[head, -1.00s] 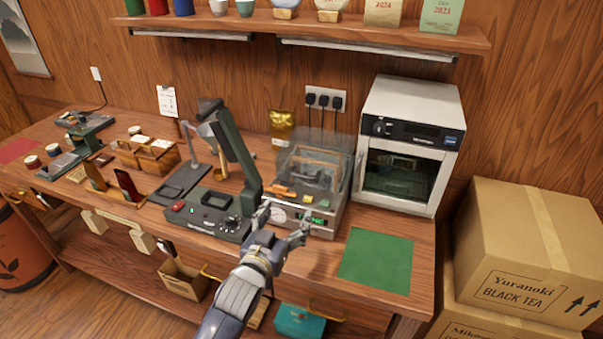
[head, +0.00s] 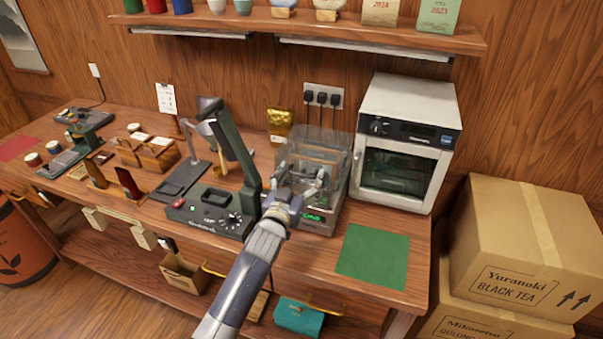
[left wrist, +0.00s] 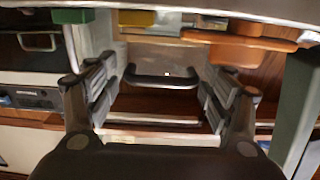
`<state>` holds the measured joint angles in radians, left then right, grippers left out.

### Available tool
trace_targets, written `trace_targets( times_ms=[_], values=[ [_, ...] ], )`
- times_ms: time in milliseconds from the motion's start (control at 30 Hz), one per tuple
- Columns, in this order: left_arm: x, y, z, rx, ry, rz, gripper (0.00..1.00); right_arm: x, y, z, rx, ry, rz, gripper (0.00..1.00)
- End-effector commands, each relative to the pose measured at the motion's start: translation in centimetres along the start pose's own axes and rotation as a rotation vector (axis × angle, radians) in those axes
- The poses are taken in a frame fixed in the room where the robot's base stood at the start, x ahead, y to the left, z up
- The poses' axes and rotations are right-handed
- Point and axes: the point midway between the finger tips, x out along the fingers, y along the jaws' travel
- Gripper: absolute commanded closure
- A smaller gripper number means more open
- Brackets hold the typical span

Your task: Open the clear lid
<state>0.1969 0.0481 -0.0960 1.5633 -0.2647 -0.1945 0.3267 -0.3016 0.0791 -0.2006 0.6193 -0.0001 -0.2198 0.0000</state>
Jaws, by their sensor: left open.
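The clear lid (head: 322,143) is a see-through cover over the grey machine (head: 318,227) in the middle of the bench, left of the white oven. The lid looks down. My left gripper (head: 302,184) is in front of the lid, above the machine's front panel, and hides part of both. In the left wrist view its fingers (left wrist: 163,88) are spread wide, one at each side of a black bar handle (left wrist: 163,77). The handle shows in the gap between them; I cannot tell whether they touch it. My right gripper is out of view.
The white oven (head: 405,150) stands close on the right. A dark green press with a tall column (head: 237,160) stands close on the left. A green mat (head: 375,256) lies bare at the front right. A shelf (head: 300,35) runs above.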

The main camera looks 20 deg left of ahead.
Motion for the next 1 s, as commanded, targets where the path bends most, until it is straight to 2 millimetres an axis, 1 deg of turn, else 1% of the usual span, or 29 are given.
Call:
trace_targets(
  times_ms=[133,433,467,500,567,600,667,700,867,1000],
  values=[
    [0.7,0.0,-0.1,0.0,0.0,0.0,0.25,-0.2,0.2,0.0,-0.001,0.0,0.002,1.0],
    [0.8,0.0,0.0,0.001,0.001,0.0,0.25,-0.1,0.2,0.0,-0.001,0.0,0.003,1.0],
    [0.8,0.0,0.0,0.001,0.001,0.0,0.29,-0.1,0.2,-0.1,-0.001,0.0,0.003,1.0],
    [0.8,0.0,0.0,0.001,0.001,0.0,0.39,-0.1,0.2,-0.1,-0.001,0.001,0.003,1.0],
    [0.8,0.0,0.0,0.001,0.0,0.0,0.52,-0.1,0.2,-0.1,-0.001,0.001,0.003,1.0],
    [0.8,0.0,0.0,0.001,0.0,0.0,0.61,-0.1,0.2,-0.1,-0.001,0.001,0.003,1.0],
    [0.8,0.0,0.0,0.0,0.0,0.0,0.75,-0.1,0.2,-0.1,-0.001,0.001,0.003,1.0],
    [0.8,0.0,0.0,0.0,0.0,0.001,0.79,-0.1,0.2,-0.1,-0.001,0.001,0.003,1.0],
    [1.1,0.1,-0.1,0.0,0.0,0.001,0.79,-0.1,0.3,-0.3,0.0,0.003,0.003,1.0],
    [1.9,0.0,-0.7,-0.001,0.001,0.001,0.79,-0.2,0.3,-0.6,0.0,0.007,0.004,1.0]
  ],
)
